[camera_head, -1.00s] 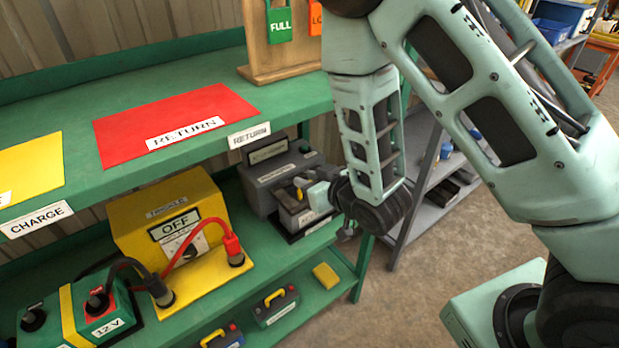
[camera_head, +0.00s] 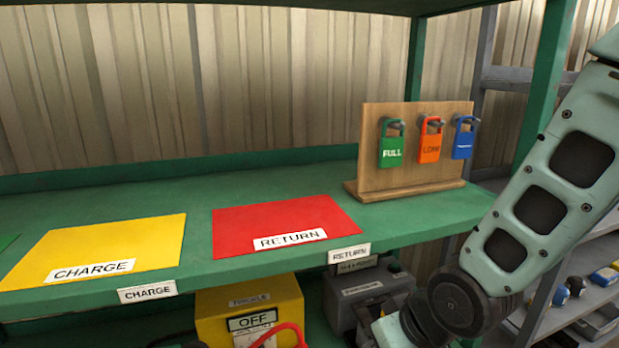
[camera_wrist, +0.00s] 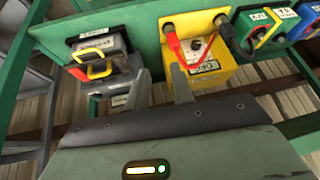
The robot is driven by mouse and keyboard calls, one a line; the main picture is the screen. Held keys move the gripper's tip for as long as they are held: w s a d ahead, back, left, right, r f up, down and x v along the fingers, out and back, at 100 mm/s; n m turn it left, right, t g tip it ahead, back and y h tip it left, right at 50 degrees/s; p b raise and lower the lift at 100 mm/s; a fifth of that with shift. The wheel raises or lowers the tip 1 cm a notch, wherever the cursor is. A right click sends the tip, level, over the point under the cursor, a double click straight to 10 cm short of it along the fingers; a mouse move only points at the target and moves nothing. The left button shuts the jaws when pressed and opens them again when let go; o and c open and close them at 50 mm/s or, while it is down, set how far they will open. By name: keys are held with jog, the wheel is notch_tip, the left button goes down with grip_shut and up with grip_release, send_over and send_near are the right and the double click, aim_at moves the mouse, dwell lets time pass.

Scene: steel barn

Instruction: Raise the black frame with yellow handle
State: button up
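The black frame with yellow handle (camera_wrist: 98,68) shows at the left in the wrist view, by a grey box (camera_wrist: 108,50) on the lower shelf. Its yellow handle stands out toward the camera. My gripper (camera_wrist: 162,84) has two grey fingers apart with nothing between them. The fingers are to the right of the handle and apart from it. In the head view the grey box (camera_head: 358,292) is under the shelf edge; the frame is mostly hidden by my arm, and my fingers are out of sight.
The yellow OFF box (camera_head: 250,306) with a red cable stands left of the grey box. Above, the green shelf (camera_head: 200,197) carries yellow CHARGE (camera_head: 110,250) and red RETURN (camera_head: 285,222) mats and a wooden board (camera_head: 375,176) with padlocks. A green post (camera_head: 545,85) stands at right.

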jog(key=s+d+r+n+g+h, duration=0.1)
jog(key=s+r+g, duration=0.1)
jog(key=s, duration=0.5)
jog(key=s+d+r+n+g+h, duration=0.1)
jog(key=s+r+n+g, duration=0.1)
jog(key=s+r, duration=0.3)
jog(key=s, duration=0.3)
jog(key=shift+d+g+h, duration=0.3)
jog(key=shift+g+h, duration=0.1)
